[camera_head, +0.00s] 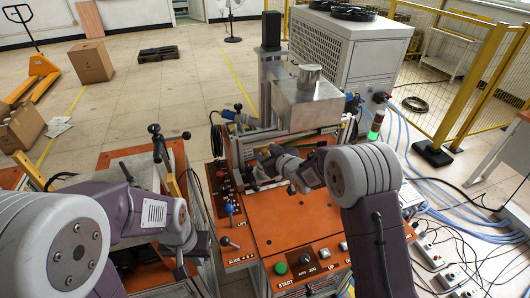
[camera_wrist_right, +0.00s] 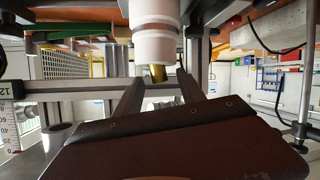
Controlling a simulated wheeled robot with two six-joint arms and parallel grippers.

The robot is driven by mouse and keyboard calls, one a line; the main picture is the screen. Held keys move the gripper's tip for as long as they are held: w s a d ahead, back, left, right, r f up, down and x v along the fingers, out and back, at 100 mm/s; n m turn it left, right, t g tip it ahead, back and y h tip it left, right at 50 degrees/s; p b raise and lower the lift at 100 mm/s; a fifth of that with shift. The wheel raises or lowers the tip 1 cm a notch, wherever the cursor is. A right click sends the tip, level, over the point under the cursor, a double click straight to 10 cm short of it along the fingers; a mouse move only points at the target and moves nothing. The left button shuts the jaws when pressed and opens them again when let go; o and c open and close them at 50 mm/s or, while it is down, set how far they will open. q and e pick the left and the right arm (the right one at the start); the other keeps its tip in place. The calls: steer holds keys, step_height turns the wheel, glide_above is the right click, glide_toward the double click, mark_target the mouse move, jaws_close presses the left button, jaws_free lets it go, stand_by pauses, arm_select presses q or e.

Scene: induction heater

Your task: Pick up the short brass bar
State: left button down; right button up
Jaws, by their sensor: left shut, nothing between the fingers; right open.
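A small brass-coloured piece (camera_wrist_right: 158,72), which looks like the short brass bar, shows in the right wrist view. It projects from the end of a white cylinder (camera_wrist_right: 155,40); most of its length is hidden. My right gripper (camera_wrist_right: 161,78) is open, with one dark finger on each side of the brass piece. I cannot tell whether either finger touches it. In the head view my right gripper (camera_head: 258,163) is at the front of the heater machine (camera_head: 307,100), and the brass bar cannot be made out there. My left gripper (camera_head: 187,268) is shut and empty, low at the left.
The orange control panel (camera_head: 300,225) with buttons and levers lies below my right wrist. An orange-topped bench (camera_head: 125,155) stands under my left arm. A white chiller box (camera_head: 350,50) stands behind. Cables and hoses (camera_head: 440,190) cover the floor at right.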

steer(key=shift+w+a+f, duration=0.1)
steer(key=shift+w, duration=0.1)
steer(key=shift+s, duration=0.1)
steer(key=shift+c, duration=1)
jaws_close()
steer(key=shift+r, duration=0.45)
steer(key=r, duration=0.2)
steer(key=shift+s+d+r+b, duration=0.2)
steer(key=shift+s+r+b, duration=0.05)
steer(key=shift+r+b, duration=0.1)
steer(key=s+d+b, duration=0.1)
steer(key=s+d, duration=0.3)
steer(key=s, duration=0.3)
steer(key=s+d+b, duration=0.2)
steer(key=s+d, duration=0.1)
steer(key=s, duration=0.5)
steer(key=shift+s+d, duration=0.3)
steer(key=shift+d, duration=0.05)
